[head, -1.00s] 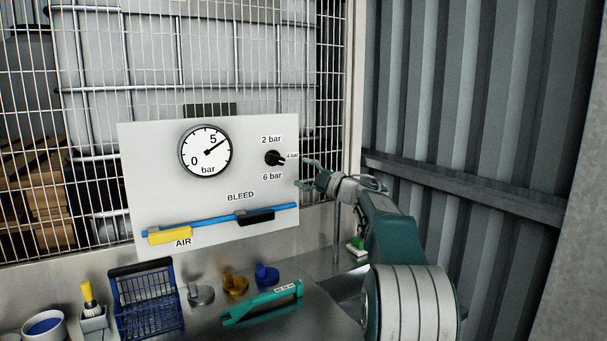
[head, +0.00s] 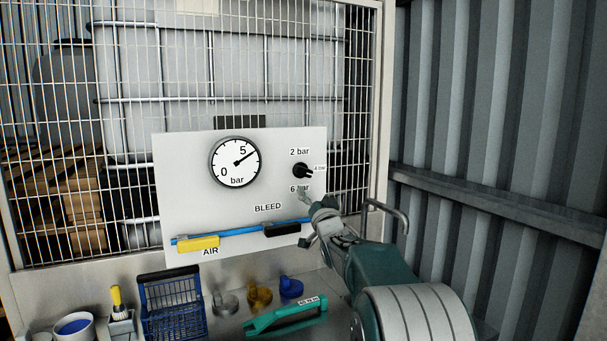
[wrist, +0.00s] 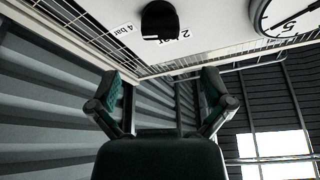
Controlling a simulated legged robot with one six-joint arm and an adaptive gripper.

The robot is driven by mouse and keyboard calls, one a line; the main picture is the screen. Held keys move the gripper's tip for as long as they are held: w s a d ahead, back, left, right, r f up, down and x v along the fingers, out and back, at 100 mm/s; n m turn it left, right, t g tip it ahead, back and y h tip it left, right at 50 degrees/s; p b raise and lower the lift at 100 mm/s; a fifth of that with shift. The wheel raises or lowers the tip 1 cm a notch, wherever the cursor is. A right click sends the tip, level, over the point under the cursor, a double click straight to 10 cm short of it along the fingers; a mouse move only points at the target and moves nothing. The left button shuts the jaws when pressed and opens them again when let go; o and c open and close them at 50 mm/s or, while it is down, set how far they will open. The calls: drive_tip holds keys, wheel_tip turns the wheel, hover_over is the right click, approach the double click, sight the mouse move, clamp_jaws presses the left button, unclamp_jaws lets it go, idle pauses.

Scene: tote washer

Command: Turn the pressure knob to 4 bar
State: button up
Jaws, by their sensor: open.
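The black pressure knob (head: 302,170) is on the white panel (head: 190,210), with 2 bar above it, 4 bar to its right and 6 bar below. In the wrist view the knob (wrist: 160,20) is at the top, with a white mark on its lower edge; its exact setting is hard to read. My gripper (head: 307,220) is below the knob, apart from it, and one finger partly covers the 6 bar label. In the wrist view my gripper (wrist: 161,80) is open and empty. The gauge (head: 234,162) has its needle pointing up and right, near 5.
A blue bar with a yellow AIR handle (head: 198,242) and a black BLEED handle (head: 282,229) crosses the panel's lower part. On the bench are a blue basket (head: 172,305), a green handle-like tool (head: 287,317) and several knob-like pieces. A corrugated wall (head: 490,120) stands at right.

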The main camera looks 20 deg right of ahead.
sight(305, 175)
drive_tip(key=shift+x, duration=5.2)
drive_tip(key=shift+f, duration=0.1)
drive_tip(key=c, duration=1)
